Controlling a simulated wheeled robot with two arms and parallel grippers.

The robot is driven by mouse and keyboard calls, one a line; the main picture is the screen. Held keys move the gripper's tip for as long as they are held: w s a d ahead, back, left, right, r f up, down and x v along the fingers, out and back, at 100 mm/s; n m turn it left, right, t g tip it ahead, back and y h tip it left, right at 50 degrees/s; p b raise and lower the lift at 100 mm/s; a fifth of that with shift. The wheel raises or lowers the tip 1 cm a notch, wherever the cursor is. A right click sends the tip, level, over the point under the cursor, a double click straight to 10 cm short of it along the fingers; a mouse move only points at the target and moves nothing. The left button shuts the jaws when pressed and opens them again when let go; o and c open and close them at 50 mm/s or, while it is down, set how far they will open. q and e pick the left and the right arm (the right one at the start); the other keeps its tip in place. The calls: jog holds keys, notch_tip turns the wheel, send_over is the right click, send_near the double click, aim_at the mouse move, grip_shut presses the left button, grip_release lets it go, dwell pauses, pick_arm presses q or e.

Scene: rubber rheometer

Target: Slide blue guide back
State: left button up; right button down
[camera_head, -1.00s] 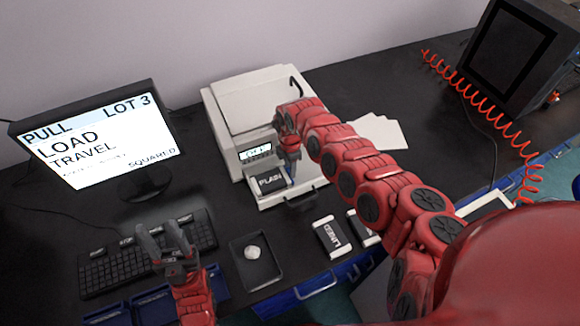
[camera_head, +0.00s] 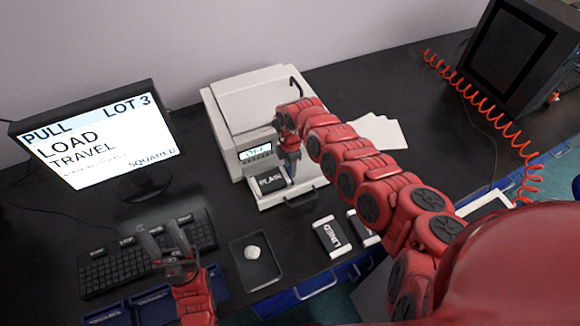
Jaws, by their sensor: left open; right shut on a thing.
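The white rheometer (camera_head: 243,112) stands against the wall, with its tray (camera_head: 309,187) out in front. A dark block (camera_head: 269,182) with a white label, partly readable as "PLAS", sits on the tray. My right gripper (camera_head: 290,172) points down at the block's right side. It is shut on a small blue part there, apparently the blue guide, which the fingers mostly hide. My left gripper (camera_head: 164,236) is open and empty above the keyboard's right end, away from the rheometer.
A monitor (camera_head: 100,138) and keyboard (camera_head: 100,268) are at left. A black dish (camera_head: 262,275) holds a pale lump. A block labelled LINED (camera_head: 332,237) lies near the front edge, with another beside it. White sheets (camera_head: 384,131) lie right of the rheometer.

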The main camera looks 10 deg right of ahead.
jog(key=d+b, duration=0.2)
jog(key=d, duration=0.1)
jog(key=w+d+b, duration=0.1)
jog(key=d+b, duration=0.1)
jog(key=d, duration=0.2)
jog(key=w+d+b, duration=0.1)
jog(key=d+b, duration=0.1)
jog(key=d, duration=0.2)
jog(key=shift+w+d+f, duration=0.15)
jog(key=shift+d+f, duration=0.05)
jog(key=shift+d+r, duration=0.15)
jog(key=shift+d, duration=0.1)
jog(key=shift+r, duration=0.1)
jog(key=c, duration=0.5)
grip_release()
jog(key=shift+d, duration=0.1)
